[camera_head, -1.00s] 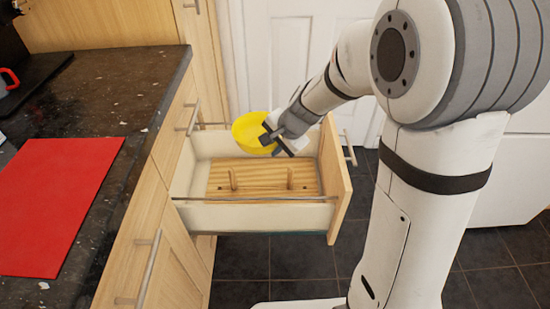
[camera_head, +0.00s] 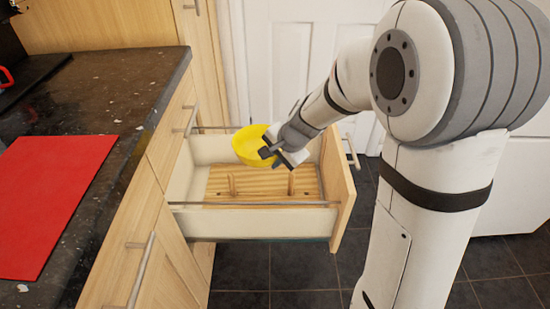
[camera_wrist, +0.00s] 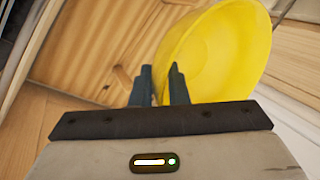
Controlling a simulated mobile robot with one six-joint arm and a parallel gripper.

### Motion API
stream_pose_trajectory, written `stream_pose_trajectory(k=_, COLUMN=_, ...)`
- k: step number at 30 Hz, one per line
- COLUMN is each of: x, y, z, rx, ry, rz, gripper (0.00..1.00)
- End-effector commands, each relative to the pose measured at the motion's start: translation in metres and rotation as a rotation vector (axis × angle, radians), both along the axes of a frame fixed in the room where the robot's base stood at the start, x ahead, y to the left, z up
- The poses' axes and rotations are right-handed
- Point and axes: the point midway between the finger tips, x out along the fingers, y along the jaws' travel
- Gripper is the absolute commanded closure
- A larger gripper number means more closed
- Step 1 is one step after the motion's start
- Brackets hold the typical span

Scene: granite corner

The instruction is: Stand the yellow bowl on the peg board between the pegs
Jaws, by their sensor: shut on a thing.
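The yellow bowl (camera_head: 250,148) is held above the open drawer, tilted. My gripper (camera_head: 268,154) is shut on the bowl at its right side. In the wrist view, the fingers (camera_wrist: 160,86) meet the left edge of the bowl (camera_wrist: 220,50), whose hollow shows. The wooden peg board (camera_head: 262,196) lies in the bottom of the drawer, below the bowl. Two upright pegs show on it, a left peg (camera_head: 231,185) and a right peg (camera_head: 291,184). The back part of the board is hidden behind the bowl and gripper. The bowl appears apart from the board.
The open drawer (camera_head: 200,220) has pale walls, thin metal rails and a wooden front (camera_head: 342,190) at the right. A dark worktop (camera_head: 130,85) with a red mat (camera_head: 50,190) lies to the left. A white door (camera_head: 290,60) stands behind.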

Motion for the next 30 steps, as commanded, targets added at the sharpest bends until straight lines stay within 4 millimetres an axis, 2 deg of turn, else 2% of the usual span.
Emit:
stream_pose_trajectory(k=1, x=0.000, y=0.000, z=-0.010, rx=0.000, ry=-0.001, rz=0.000, gripper=1.00)
stream_pose_trajectory(k=30, x=0.001, y=-0.001, z=-0.107, rx=0.000, ry=-0.002, rz=-0.002, gripper=1.00)
